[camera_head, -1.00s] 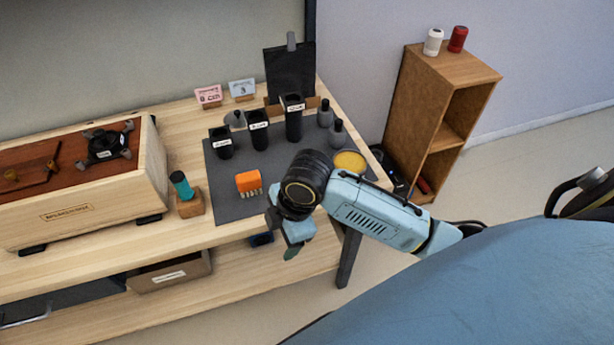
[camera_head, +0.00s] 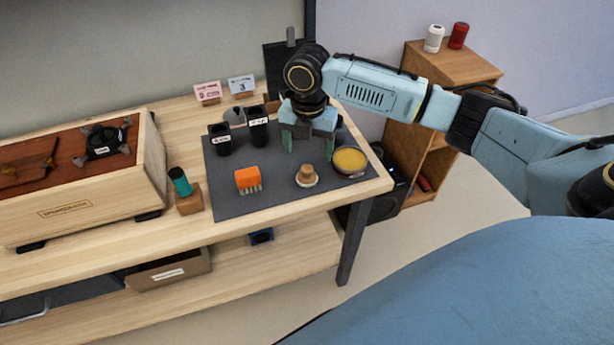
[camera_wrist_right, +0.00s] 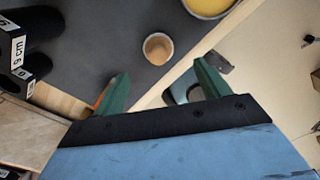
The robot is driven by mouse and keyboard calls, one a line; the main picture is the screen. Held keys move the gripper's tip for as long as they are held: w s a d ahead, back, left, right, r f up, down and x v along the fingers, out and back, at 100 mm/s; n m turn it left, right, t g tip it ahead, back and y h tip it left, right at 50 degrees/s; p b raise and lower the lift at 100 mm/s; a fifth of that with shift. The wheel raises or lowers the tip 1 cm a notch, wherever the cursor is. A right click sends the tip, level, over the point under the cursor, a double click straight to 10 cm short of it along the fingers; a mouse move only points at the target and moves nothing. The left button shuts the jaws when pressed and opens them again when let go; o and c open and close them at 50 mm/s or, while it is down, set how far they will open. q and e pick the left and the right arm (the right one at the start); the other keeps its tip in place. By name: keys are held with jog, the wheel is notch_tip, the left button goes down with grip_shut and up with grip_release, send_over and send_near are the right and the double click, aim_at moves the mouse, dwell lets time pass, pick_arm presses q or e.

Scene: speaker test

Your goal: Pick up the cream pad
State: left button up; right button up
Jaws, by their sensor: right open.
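The cream pad (camera_head: 307,182) is a small round pale disc with a tan knob on top. It stands on the dark mat (camera_head: 235,205), left of the yellow dish. In the right wrist view the cream pad (camera_wrist_right: 158,48) shows from above, mostly as its tan round top, beyond the fingertips. My right gripper (camera_head: 308,150) points down, above and behind the pad in the head view. Its green fingers are apart with nothing between them; it also shows in the right wrist view (camera_wrist_right: 161,78). My left gripper is not in view.
A yellow-filled dish (camera_head: 350,160) sits right of the pad. An orange brush (camera_head: 247,178) lies to the left. A teal-topped item on a wooden block (camera_head: 189,200) stands left of the mat.

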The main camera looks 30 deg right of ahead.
aim_at(307, 168)
notch_tip(307, 168, down, 3)
jog(key=shift+r, duration=0.15)
jog(key=shift+f+b, duration=0.3)
jog(key=shift+f, duration=0.4)
notch_tip(307, 168, down, 4)
jog(key=shift+w+f+b, duration=0.1)
jog(key=shift+f+b, duration=0.05)
jog(key=shift+b, duration=0.25)
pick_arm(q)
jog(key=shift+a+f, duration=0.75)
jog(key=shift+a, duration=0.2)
pick_arm(e)
jog(key=c, duration=1)
